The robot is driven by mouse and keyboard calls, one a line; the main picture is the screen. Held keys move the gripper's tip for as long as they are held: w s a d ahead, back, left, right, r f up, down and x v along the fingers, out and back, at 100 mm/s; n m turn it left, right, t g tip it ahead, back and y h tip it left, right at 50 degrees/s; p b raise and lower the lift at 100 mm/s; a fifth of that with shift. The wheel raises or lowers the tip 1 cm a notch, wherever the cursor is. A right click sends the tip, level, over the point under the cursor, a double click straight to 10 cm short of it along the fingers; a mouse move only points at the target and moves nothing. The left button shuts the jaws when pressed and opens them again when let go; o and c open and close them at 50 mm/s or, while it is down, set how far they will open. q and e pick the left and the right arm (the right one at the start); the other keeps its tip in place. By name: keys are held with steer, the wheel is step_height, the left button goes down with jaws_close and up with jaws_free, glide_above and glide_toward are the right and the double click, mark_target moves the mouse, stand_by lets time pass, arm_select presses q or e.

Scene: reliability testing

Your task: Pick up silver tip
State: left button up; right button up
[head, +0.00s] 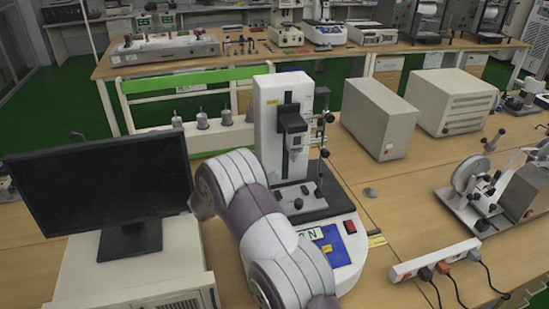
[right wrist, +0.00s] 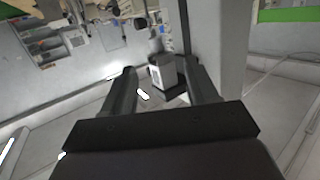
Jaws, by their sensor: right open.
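I cannot make out the silver tip for certain in either view. A small round silver-grey piece (head: 370,192) lies on the wooden bench, right of the white test stand (head: 268,115). In the right wrist view my right gripper (right wrist: 163,78) is open, with its two dark fingers spread apart. A small grey block with a pale face (right wrist: 162,72) shows between and beyond the fingers; no contact is visible. In the head view my right arm crosses in front of the stand's left side, and its gripper cannot be made out. My left gripper is not in view.
A black monitor (head: 100,185) stands at the left. A power strip (head: 435,258) with cables and a metal reel device (head: 490,195) are at the right.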

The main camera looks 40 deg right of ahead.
steer(key=p, duration=0.2)
glide_toward(291, 158)
steer(key=d, duration=0.3)
steer(key=x, duration=0.3)
steer(key=shift+w+f+p, duration=0.2)
steer(key=shift+w+p, duration=0.1)
steer(key=shift+w, duration=0.3)
steer(key=p, duration=0.1)
steer(key=d+p, duration=0.2)
steer(key=shift+w+d+r, duration=0.2)
steer(key=shift+w+r, duration=0.1)
steer(key=shift+r, duration=0.05)
steer(key=d, duration=0.1)
steer(key=d+f, duration=0.1)
steer(key=shift+w+d+f, duration=0.15)
steer(key=shift+w+d, duration=0.1)
steer(key=shift+d, duration=0.15)
steer(key=shift+d+f, duration=0.1)
steer(key=shift+d, duration=0.05)
steer(key=shift+w, duration=0.1)
steer(key=shift+a, duration=0.25)
steer(key=shift+c, duration=1.3)
steer(key=shift+a, duration=0.15)
steer(key=c, duration=0.5)
steer(key=shift+c, duration=1.4)
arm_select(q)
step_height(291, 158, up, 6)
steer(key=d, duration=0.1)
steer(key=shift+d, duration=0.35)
